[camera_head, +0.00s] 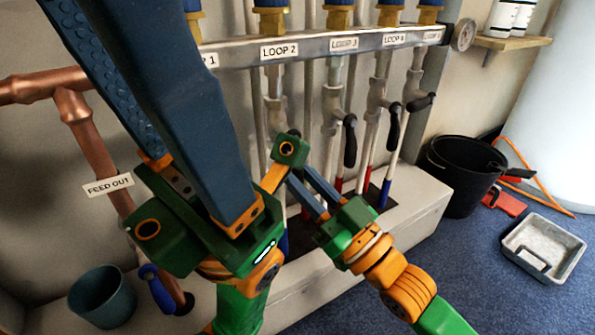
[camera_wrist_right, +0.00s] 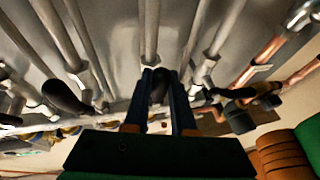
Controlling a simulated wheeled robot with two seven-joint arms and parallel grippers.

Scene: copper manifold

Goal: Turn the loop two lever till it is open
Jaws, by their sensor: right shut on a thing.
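The loop two valve hangs under the LOOP 2 label (camera_head: 279,51) on the manifold bar. Its black lever (camera_wrist_right: 160,85) is between the blue fingers of my right gripper (camera_wrist_right: 164,95) in the right wrist view, and they are shut on it. In the head view my right gripper (camera_head: 305,180) reaches in from the lower right, and most of the lever is hidden behind green and orange gripper parts. My left gripper (camera_head: 115,60) is large in the left foreground, its fingers apart and empty, well clear of the lever.
Neighbouring valves have black levers (camera_head: 350,140) close to the right. A copper pipe (camera_head: 90,140) and a small bucket (camera_head: 103,297) are at the left. A black bucket (camera_head: 462,175) and a metal tray (camera_head: 543,248) stand on the right floor. Blue carpet in front is clear.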

